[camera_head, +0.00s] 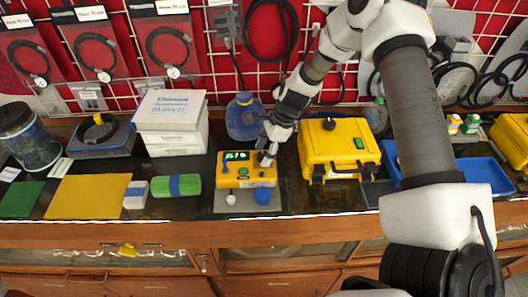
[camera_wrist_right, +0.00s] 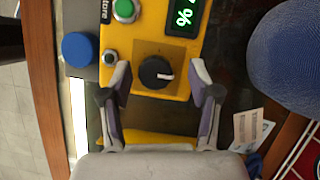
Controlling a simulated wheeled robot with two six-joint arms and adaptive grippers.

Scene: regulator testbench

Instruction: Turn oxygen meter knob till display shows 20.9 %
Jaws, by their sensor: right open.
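In the right wrist view the display (camera_wrist_right: 183,16) is cut off and shows a % sign. The black knob (camera_wrist_right: 156,73) has a white pointer mark and sits on the meter's face. My right gripper (camera_wrist_right: 158,84) is open, with one finger on each side of the knob and visible gaps to it. In the head view the right gripper (camera_head: 266,154) is at the meter's right side. My left gripper is not in view.
A blue round cap (camera_head: 263,196) is in front of the meter, and a blue bottle (camera_head: 244,118) stands behind it. A yellow case (camera_head: 338,148) is close on the right.

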